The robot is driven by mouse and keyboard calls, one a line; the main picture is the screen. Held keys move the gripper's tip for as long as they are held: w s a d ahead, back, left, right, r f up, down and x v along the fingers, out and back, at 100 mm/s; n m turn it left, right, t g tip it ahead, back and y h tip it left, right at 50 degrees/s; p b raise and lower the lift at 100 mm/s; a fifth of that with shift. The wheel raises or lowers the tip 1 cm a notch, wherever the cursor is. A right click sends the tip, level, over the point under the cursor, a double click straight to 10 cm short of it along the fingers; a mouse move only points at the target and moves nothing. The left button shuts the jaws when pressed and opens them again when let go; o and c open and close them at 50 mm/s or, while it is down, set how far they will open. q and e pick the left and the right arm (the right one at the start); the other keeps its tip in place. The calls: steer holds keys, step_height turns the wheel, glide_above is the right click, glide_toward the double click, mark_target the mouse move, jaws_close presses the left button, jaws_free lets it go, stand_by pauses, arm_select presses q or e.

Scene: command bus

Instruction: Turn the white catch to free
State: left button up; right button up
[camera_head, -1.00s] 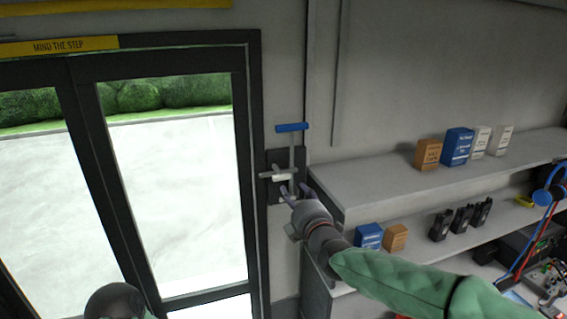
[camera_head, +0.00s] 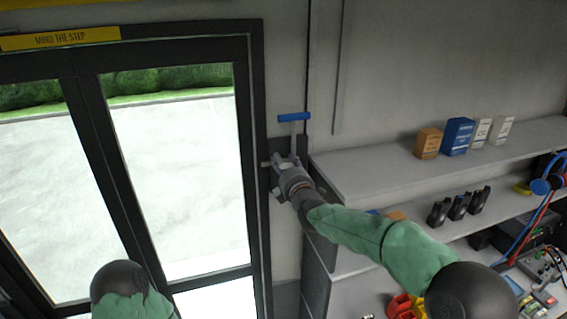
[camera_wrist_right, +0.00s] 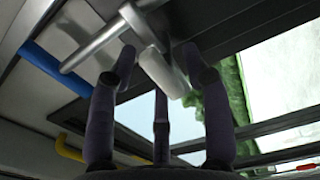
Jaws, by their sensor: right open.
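The white catch (camera_wrist_right: 163,72) sits on the dark plate (camera_head: 273,146) beside the door frame. In the wrist view it lies between the fingertips of my right gripper (camera_wrist_right: 160,62), which is open around it; I cannot tell if any finger touches it. In the head view my right gripper (camera_head: 283,166) is at the plate and hides most of the catch. A blue-ended handle (camera_head: 294,117) on a grey rod stands just above; its blue grip also shows in the wrist view (camera_wrist_right: 55,68). My left gripper is out of view.
A glazed door (camera_head: 185,170) with a dark frame is to the left. Shelves (camera_head: 370,178) stand close on the right, with boxes (camera_head: 458,136), radios (camera_head: 460,207) and a blue headset (camera_head: 545,185). The wall above the shelves is mostly clear.

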steer(key=shift+w, duration=0.2)
jaws_close()
